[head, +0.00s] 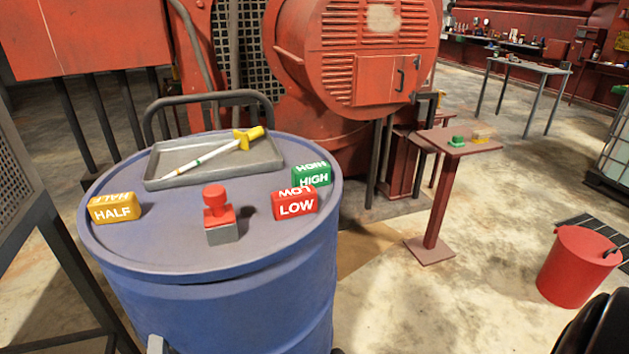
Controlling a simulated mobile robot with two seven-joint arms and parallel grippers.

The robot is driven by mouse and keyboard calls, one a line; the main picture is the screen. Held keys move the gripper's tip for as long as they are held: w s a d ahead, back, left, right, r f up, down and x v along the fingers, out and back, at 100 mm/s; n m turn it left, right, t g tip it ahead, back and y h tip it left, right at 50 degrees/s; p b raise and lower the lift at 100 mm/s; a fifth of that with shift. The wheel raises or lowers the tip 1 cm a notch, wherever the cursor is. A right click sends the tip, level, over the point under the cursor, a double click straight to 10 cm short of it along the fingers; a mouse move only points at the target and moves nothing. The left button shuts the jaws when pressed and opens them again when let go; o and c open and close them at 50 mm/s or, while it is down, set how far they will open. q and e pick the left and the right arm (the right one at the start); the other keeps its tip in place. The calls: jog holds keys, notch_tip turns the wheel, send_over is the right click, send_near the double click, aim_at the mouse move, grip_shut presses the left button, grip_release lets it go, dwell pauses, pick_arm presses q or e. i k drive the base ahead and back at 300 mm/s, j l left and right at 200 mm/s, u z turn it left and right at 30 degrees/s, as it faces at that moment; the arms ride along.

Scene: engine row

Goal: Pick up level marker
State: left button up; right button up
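Three level marker blocks stand on top of a blue drum (150,235). The yellow block reading HALF (113,208) is at the drum's left edge. The red block reading LOW (295,204) is at the right, and the green block reading HIGH (312,175) is just behind it, partly overlapped by it. A dipstick with a yellow handle (249,138) and a white rod lies in a grey tray (165,183) at the back of the drum top.
A red stamp-like piece with a grey base (220,213) stands at the drum top's front middle. A dark rail (210,97) rises behind the drum, before the red engine (340,50). A small red stand (458,145) and a red bucket (578,268) are right, with clear floor between.

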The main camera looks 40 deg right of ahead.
aim_at(300, 200)
jog(key=k+l+u, duration=0.1)
jog(key=l, duration=0.35)
jog(key=k+l, duration=0.1)
jog(key=l, duration=0.4)
jog(key=k+l+u, duration=0.15)
jog(key=l, duration=0.3)
